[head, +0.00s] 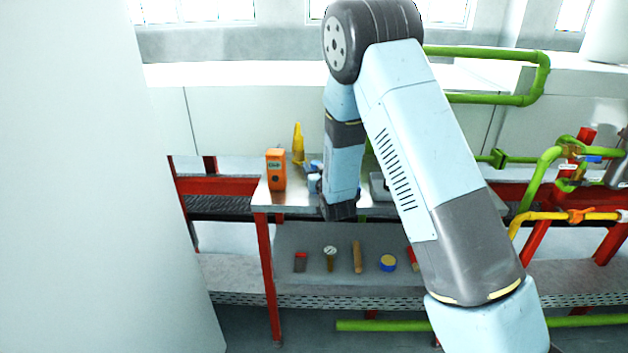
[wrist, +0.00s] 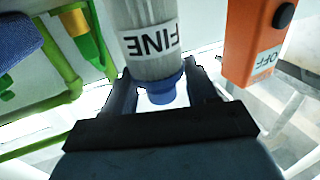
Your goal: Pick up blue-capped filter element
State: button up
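The filter element (wrist: 152,35) is a grey cylinder with a white label reading "FINE" upside down in the wrist view. Its blue cap (wrist: 165,88) points toward my gripper (wrist: 162,90). The two dark fingers are spread either side of the cap, with a bright gap visible on the left; the right finger looks very close to it. My gripper is open. In the head view my dark wrist end (head: 338,208) hangs at the bench top, and the filter element is largely hidden among small bluish shapes beside my arm.
An orange device (head: 276,170) stands left on the metal bench (head: 290,198), close to the right finger in the wrist view (wrist: 255,40). A yellow bottle (head: 298,145) stands behind. A blue textured item (wrist: 18,40) shows upper left. The lower shelf (head: 340,282) holds several small items.

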jog(key=c, duration=0.6)
